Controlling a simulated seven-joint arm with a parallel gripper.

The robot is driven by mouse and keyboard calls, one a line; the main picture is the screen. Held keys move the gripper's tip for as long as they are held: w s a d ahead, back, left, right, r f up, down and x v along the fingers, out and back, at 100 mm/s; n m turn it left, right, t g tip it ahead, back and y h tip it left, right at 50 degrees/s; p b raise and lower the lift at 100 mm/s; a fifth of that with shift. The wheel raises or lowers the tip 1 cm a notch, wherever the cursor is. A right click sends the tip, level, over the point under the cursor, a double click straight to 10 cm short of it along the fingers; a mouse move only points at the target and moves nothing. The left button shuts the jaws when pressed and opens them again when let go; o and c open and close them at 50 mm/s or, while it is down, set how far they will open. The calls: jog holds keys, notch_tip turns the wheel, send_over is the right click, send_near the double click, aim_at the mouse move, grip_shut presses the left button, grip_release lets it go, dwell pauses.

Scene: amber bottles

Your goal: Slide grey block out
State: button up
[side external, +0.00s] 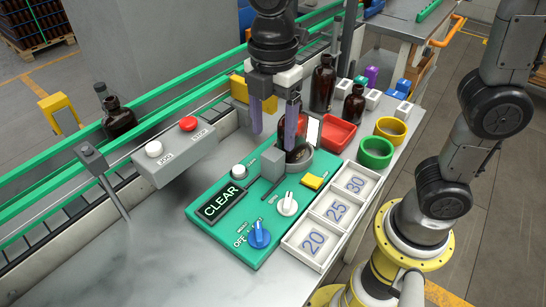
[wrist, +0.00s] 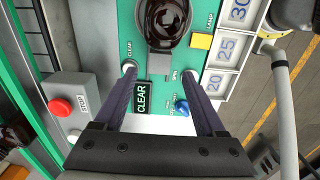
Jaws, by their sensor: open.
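The grey block (side external: 272,163) stands upright on the green panel (side external: 205,213), at the near left side of a round grey holder. In the wrist view the grey block (wrist: 159,64) shows beyond and between my fingertips, below the holder. A dark amber bottle (side external: 299,153) stands in the holder; its upper part is partly hidden by my finger. My gripper (side external: 273,140) is open, pointing down above the panel, with its purple fingers wide apart and nothing between them. The wrist view also shows my gripper (wrist: 158,72). I cannot tell whether a finger touches the block.
The panel carries a CLEAR display (side external: 222,203), a blue knob (side external: 259,235), a white knob (side external: 287,204) and a yellow button (side external: 313,181). A numbered white tray (side external: 293,240) lies right. Behind are a red tray (side external: 338,134), green ring (side external: 375,153) and bottles. Marble at front left is clear.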

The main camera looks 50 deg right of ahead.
aim_at(273, 154)
notch_tip(273, 154, down, 8)
jog(key=shift+r, duration=0.15)
dwell(0.3)
grip_shut()
jog(key=shift+r, duration=0.1)
dwell(1.2)
